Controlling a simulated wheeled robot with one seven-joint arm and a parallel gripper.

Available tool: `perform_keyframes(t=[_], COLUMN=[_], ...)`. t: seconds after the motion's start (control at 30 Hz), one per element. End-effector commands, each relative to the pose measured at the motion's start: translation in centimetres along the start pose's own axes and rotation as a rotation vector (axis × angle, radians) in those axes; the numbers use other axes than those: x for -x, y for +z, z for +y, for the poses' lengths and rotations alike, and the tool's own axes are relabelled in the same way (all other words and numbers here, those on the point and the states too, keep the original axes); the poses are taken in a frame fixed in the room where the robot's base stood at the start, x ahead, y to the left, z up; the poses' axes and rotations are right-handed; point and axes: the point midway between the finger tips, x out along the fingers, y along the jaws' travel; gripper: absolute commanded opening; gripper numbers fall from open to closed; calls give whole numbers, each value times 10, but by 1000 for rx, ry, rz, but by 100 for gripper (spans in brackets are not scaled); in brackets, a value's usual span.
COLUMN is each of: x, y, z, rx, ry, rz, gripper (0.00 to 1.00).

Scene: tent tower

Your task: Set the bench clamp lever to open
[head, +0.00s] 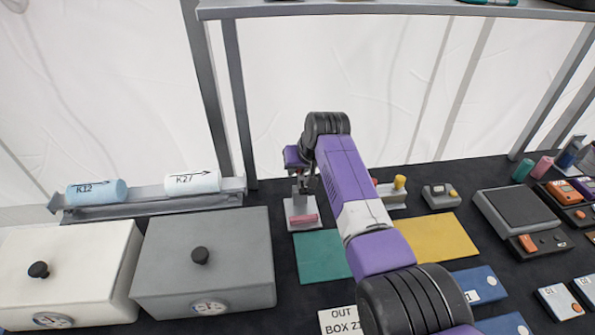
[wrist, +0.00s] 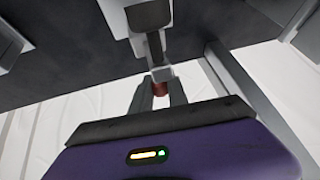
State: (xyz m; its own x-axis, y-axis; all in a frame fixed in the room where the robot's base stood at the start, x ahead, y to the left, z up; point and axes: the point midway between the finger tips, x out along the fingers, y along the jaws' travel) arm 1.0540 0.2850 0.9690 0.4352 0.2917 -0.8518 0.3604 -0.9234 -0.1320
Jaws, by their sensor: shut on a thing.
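The bench clamp (head: 302,222) stands at the back of the dark bench, a small grey device with a pinkish part on its base. My gripper (head: 302,184) is directly above it, reaching down from behind my purple arm. In the wrist view the dark fingers of my gripper (wrist: 160,92) are shut on the red end (wrist: 160,87) of the clamp lever (wrist: 157,50). The clamp's pale body (wrist: 118,15) is at the top of that view. The lever is mostly hidden by my gripper in the head view, so its exact angle is hard to tell.
A grey rack with two cylinders (head: 192,182) and two lidded boxes (head: 205,260) are to the left. A green mat (head: 320,257) lies in front of the clamp, a yellow mat (head: 437,238) to the right. A frame post (head: 240,110) rises behind, left of the clamp.

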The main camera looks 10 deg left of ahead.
Motion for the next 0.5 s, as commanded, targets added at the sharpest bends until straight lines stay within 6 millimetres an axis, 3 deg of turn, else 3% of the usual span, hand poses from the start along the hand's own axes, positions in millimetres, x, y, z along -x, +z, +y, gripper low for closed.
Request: perform_keyframes(t=[0.5], x=[-2], y=[3], z=[1], rx=[-8], ry=[1], rz=[-48], gripper=[0])
